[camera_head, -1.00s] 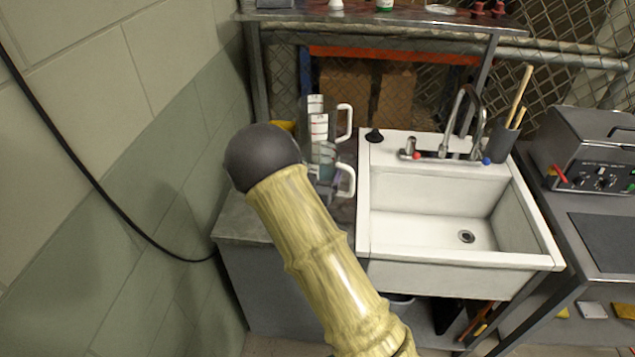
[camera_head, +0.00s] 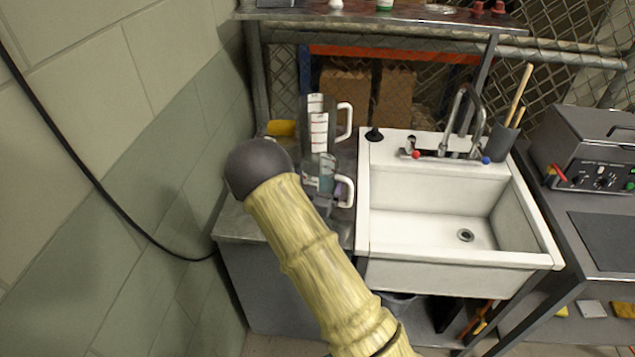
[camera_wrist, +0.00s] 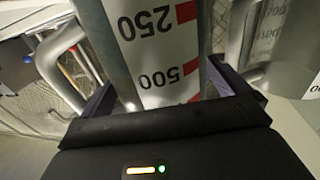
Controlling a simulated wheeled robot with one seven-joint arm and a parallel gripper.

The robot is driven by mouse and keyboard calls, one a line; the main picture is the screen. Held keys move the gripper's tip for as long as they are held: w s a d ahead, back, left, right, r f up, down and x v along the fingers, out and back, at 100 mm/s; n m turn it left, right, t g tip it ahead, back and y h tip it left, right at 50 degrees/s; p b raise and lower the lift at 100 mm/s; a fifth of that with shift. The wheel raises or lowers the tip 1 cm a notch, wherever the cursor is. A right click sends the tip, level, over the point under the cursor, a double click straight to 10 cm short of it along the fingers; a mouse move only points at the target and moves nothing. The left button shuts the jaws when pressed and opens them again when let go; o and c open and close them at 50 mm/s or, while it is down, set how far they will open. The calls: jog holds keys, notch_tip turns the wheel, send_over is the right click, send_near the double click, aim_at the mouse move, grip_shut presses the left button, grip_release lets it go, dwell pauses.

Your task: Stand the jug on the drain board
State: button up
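Two clear measuring jugs with white handles and red-and-white scales show left of the sink in the head view. The rear jug (camera_head: 318,130) stands upright on the grey metal counter (camera_head: 240,224). The front jug (camera_head: 325,172) is nearer me, partly behind my arm. In the wrist view my gripper (camera_wrist: 168,92) has a finger on each side of a jug (camera_wrist: 158,45) marked 250 and 500, close against its wall. The other jug (camera_wrist: 290,50) is at the right. I cannot tell whether the front jug touches the counter, or which surface is the drain board.
The block wall bounds the left. The sink basin is empty.

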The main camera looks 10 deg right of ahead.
jog(key=b+v, duration=0.2)
jog(key=v, duration=1)
dwell(0.4)
